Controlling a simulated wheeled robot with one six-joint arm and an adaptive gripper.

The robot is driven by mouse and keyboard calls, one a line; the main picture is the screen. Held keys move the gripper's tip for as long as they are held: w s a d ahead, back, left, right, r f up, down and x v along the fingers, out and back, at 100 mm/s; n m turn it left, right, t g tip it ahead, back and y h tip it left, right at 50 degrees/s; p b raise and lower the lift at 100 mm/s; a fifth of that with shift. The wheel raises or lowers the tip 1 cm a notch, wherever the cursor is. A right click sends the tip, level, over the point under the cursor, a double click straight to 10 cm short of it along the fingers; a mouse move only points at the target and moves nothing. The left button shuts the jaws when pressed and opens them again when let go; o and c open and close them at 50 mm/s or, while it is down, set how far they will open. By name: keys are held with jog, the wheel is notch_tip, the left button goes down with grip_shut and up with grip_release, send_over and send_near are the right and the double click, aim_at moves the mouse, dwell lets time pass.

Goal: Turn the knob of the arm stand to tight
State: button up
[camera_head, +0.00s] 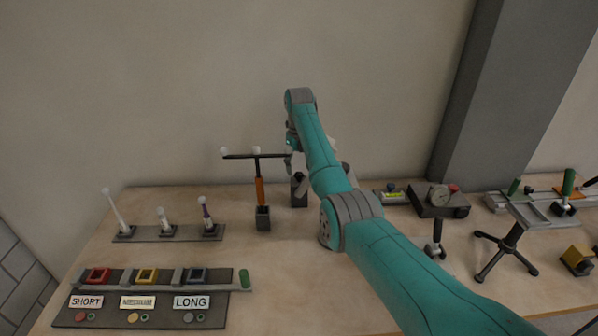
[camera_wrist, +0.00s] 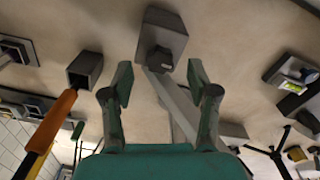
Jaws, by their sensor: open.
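The arm stand has a dark grey block base (camera_wrist: 164,22) in the wrist view, with a dark faceted knob (camera_wrist: 159,60) on it. A grey bar (camera_wrist: 175,105) runs from near the knob down toward my gripper. In the head view the block (camera_head: 299,199) stands at the back of the table, partly hidden by my arm. My gripper (camera_wrist: 160,82) is open, with its fingertips to the left and right of the knob in the picture; I see no contact. Any tight or loose mark on the knob cannot be made out. In the head view my gripper is mostly hidden behind my wrist.
An orange-handled T-shaped tool (camera_head: 260,191) stands in a dark block just left of the stand. A rack with three white-tipped pegs (camera_head: 168,233) and a board labelled SHORT, MEDIUM, LONG (camera_head: 150,318) are left. A gauge device (camera_head: 438,200) and a tripod stand (camera_head: 506,248) are right.

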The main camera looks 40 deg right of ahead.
aim_at(299, 174)
jog(key=shift+r, duration=2.65)
jog(key=n, duration=0.6)
jog(key=shift+r+n, duration=0.3)
jog(key=shift+n, duration=0.1)
jog(key=n, duration=0.4)
jog(key=shift+r, duration=0.2)
jog(key=n, duration=0.4)
jog(key=shift+r, duration=0.2)
notch_tip(299, 174, down, 9)
jog(key=n, duration=2.1)
